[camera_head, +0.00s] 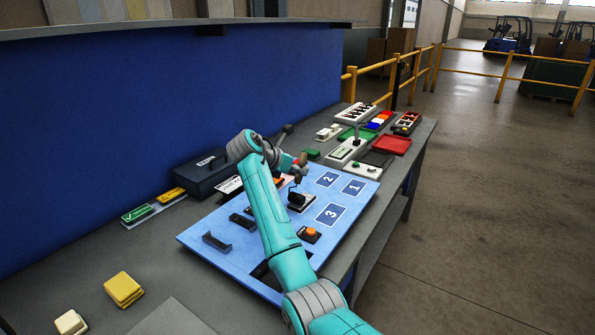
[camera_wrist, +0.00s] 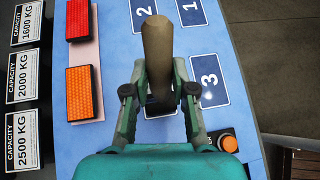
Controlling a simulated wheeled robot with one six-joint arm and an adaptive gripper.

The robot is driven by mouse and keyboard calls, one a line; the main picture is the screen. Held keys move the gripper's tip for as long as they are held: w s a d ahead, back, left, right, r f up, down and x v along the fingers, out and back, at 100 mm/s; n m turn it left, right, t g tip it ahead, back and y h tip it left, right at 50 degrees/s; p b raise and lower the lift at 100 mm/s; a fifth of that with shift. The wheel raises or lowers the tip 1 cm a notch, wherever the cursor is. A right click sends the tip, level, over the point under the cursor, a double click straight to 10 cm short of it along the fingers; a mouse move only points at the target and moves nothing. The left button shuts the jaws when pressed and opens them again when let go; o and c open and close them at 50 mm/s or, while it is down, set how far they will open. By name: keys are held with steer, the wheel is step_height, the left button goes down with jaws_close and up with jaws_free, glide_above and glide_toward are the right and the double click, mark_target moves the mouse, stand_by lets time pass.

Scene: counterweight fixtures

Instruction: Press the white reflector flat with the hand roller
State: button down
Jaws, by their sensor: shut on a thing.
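My gripper (camera_wrist: 160,90) is shut on the hand roller's brown wooden handle (camera_wrist: 157,45), which stands between the fingers in the wrist view. In the head view my gripper (camera_head: 299,170) is over the blue board, partly hidden by my arm. A dark part (camera_head: 297,198) with a pale base shows just below it. I cannot tell whether that is the roller's head or its stand, or whether they touch. A red reflector (camera_wrist: 80,20) and an orange reflector (camera_wrist: 84,93) lie on a pale strip (camera_wrist: 84,52) left of my gripper. I cannot make out a white reflector.
The blue board (camera_head: 215,236) bears number panels 1, 2 and 3 (camera_wrist: 209,80), an orange button (camera_wrist: 228,143) and dark brackets (camera_head: 217,243). Capacity plates (camera_wrist: 22,137) lie along the left. A dark box (camera_head: 205,173), red tray (camera_head: 391,145) and yellow blocks (camera_head: 123,289) stand around the board.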

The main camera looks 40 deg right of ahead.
steer(key=shift+d, duration=0.2)
steer(key=shift+w+d, duration=0.3)
steer(key=shift+d, duration=0.4)
steer(key=shift+w+d, duration=0.3)
steer(key=shift+d, duration=0.4)
steer(key=shift+f, duration=0.55)
stand_by(1.0)
steer(key=shift+r, duration=0.2)
steer(key=shift+r, duration=0.35)
steer(key=shift+w+d, duration=0.3)
steer(key=shift+d, duration=0.5)
steer(key=shift+w+d, duration=0.3)
steer(key=shift+d, duration=0.5)
